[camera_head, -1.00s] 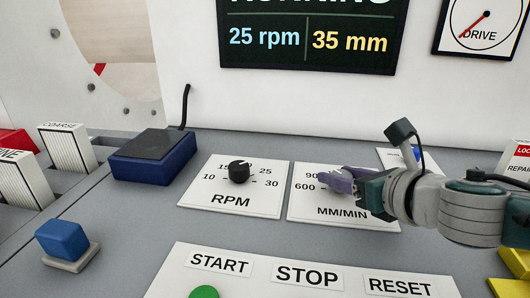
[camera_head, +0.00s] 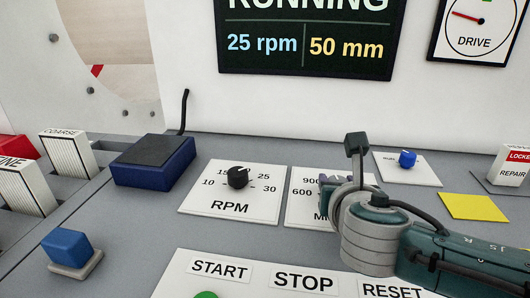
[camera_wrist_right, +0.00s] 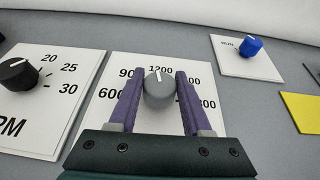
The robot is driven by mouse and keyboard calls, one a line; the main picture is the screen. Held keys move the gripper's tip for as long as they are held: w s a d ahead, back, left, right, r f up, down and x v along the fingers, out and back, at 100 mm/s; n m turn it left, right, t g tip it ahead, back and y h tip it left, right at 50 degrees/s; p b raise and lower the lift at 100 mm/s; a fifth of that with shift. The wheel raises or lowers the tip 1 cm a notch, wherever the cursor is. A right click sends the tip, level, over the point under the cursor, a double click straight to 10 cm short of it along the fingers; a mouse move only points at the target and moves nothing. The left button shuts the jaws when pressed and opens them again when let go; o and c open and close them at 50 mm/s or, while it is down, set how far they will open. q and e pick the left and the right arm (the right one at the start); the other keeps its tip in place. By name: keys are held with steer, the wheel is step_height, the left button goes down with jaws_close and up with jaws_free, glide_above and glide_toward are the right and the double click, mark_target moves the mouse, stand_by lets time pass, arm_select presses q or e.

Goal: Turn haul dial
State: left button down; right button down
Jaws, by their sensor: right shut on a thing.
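The grey haul dial (camera_wrist_right: 158,92) stands on the white MM/MIN plate (camera_wrist_right: 118,72), its white pointer line towards the 1200 mark in the right wrist view. My right gripper (camera_wrist_right: 159,78) has one purple finger on each side of the dial and is shut on it. In the head view, my right gripper (camera_head: 334,180) and wrist cover the dial and much of the MM/MIN plate (camera_head: 301,207). The display (camera_head: 305,45) reads 25 rpm and 50 mm. My left gripper is not in view.
The black RPM dial (camera_head: 238,177) is left of the MM/MIN plate. A blue knob (camera_head: 407,158) and a yellow pad (camera_head: 473,207) are to the right. The START, STOP and RESET panel (camera_head: 240,286) is in front. A dark blue box (camera_head: 152,160) stands at left.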

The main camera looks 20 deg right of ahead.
steer(key=shift+m+g+h+b, duration=0.3)
steer(key=shift+m+g+h, duration=0.5)
steer(key=shift+m+h, duration=0.55)
steer(key=shift+c, duration=1.7)
jaws_free()
steer(key=shift+g, duration=0.3)
steer(key=p+v, duration=0.2)
steer(key=v, duration=0.8)
steer(key=shift+p, duration=0.3)
steer(key=shift+a, duration=0.1)
